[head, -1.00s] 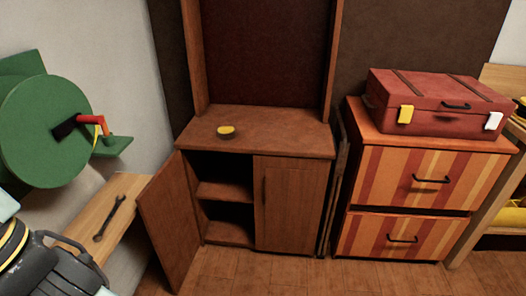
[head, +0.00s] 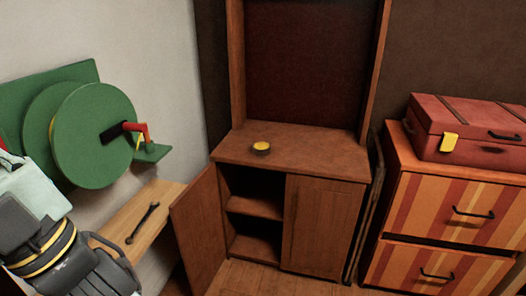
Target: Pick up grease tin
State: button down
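The grease tin, a small round dark tin with a yellow top (head: 261,148), stands on the top surface of a brown wooden cabinet (head: 310,158) in the head view. It sits toward the left part of that surface with clear space around it. My gripper (head: 122,260), dark, with part of my arm behind it, shows at the lower left. It is well apart from the tin, to its left and lower in the picture. Its fingertips are not clear enough to tell whether it is open or shut, and I see nothing held in it.
The cabinet's left door (head: 200,232) stands open; its right door (head: 322,228) is shut. A green reel (head: 92,135) is on the left wall above a wooden bench with a wrench (head: 142,222). A striped drawer unit (head: 440,225) with a red suitcase (head: 470,128) stands right.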

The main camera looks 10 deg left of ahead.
aim_at(261, 149)
jog(key=k+l, duration=0.15)
jog(key=i+j, duration=0.15)
jog(key=i, duration=0.5)
jog(key=i+j, duration=0.1)
jog(key=i, duration=0.55)
jog(key=i+j, duration=0.15)
jog(key=i, duration=0.5)
